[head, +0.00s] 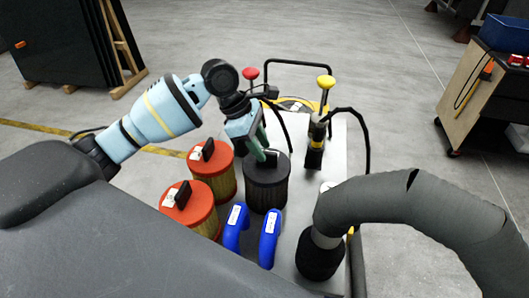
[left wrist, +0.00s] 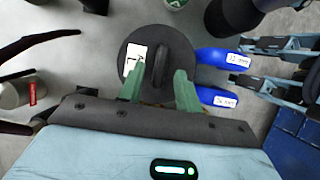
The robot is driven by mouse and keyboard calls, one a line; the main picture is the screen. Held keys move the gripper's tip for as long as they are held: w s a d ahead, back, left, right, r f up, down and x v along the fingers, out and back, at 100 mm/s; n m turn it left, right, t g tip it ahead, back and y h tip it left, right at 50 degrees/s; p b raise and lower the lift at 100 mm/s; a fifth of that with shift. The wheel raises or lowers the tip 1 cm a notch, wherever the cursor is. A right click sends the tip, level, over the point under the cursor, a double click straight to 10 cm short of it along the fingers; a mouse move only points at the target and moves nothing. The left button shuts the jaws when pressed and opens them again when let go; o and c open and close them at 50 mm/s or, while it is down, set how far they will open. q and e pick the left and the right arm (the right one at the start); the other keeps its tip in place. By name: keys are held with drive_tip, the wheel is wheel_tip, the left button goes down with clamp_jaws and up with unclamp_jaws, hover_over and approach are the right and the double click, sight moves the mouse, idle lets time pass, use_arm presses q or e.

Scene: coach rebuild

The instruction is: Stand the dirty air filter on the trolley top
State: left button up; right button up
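The dark air filter (head: 265,190), a black-grey cylinder with a ridge handle on its lid, is upright at the left part of the grey trolley top (head: 295,195). Its base looks to be on the top, though contact is hard to tell. My left gripper (head: 263,155) is over its lid. In the left wrist view, the green fingers (left wrist: 160,75) are apart on either side of the handle, with small gaps. The lid (left wrist: 130,45) carries a white label there. My right gripper does not show clearly in either view.
Two orange-lidded filters (head: 220,170) stand left of the dark one. Two labelled blue hoses (head: 236,235) are in front. A thick grey hose (head: 410,205) ends on the right of the trolley. A yellow-knobbed tool (head: 317,140) stands behind. Bare top shows between them.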

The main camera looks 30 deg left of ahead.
use_arm(q)
drive_tip(key=w+v, duration=0.1)
drive_tip(key=v, duration=0.7)
drive_tip(key=shift+s+a+r, duration=0.15)
drive_tip(key=shift+s+r, duration=0.25)
drive_tip(key=shift+s, duration=0.1)
